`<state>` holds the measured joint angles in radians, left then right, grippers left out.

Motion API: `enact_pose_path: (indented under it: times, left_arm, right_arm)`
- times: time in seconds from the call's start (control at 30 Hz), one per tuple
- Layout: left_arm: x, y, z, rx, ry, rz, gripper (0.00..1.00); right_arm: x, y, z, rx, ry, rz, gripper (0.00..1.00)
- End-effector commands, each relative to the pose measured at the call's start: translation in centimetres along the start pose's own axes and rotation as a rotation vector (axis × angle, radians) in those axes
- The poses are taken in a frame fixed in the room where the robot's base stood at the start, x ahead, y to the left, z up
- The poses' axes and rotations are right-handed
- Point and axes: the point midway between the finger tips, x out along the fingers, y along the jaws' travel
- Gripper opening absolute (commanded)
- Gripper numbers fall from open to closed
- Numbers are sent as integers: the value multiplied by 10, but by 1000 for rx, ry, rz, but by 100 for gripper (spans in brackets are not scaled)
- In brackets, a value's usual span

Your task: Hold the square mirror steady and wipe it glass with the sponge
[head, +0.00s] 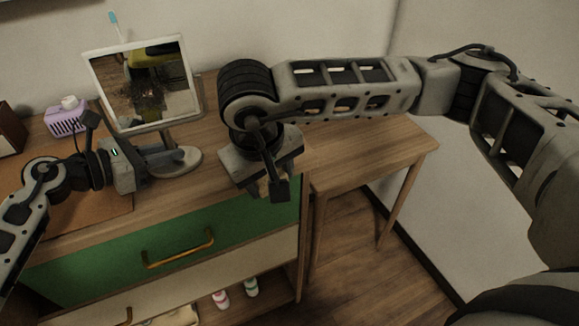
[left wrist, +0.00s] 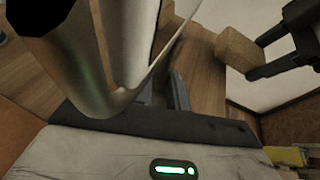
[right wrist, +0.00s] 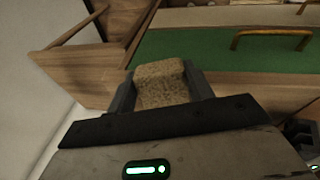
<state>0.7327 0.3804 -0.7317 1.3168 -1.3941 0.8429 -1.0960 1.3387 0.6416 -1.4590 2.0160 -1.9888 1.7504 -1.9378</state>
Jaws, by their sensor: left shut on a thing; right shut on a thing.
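The square mirror (head: 145,85) stands tilted on its round-footed stand (head: 180,162) on the dresser top, its glass facing me. My left gripper (head: 168,152) is shut on the stand just below the mirror's lower edge; the exact contact is hard to see. In the left wrist view the mirror (left wrist: 110,50) fills the upper left and partly hides the fingers. My right gripper (head: 268,188) is shut on the tan sponge (right wrist: 162,85), in front of the dresser's right end and apart from the mirror. The sponge also shows in the left wrist view (left wrist: 237,50).
A purple basket (head: 68,118) with a white bottle top and a toothbrush (head: 113,20) stand near the mirror. A green drawer (head: 190,235) with a yellow handle is below. A lower side table (head: 370,150) with a bare top stands at the right.

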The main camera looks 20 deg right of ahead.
Motion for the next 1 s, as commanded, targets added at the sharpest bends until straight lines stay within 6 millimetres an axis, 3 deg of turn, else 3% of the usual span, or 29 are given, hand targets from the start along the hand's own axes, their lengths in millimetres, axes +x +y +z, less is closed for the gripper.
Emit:
enact_pose_path:
  times: [0.03, 0.3, 0.53, 0.73, 1.0]
  left_arm:
    - [0, 0, 0, 0, 1, 0, 3]
    - [0, 0, -1, 0, 1, 0, 3]
    - [0, 0, -1, 0, 2, 0, 3]
    - [0, 0, -1, 0, 2, 0, 3]
    - [0, 0, -1, 0, 2, 0, 3]
  right_arm:
    - [-8, -17, -8, -53, 86, 66, 31]
    - [-51, -75, -48, -240, 645, 449, 31]
    - [-103, -117, -68, -376, 1097, 577, 31]
    - [-123, -133, -72, -424, 1249, 562, 31]
    - [-120, -130, -91, -424, 1257, 560, 31]
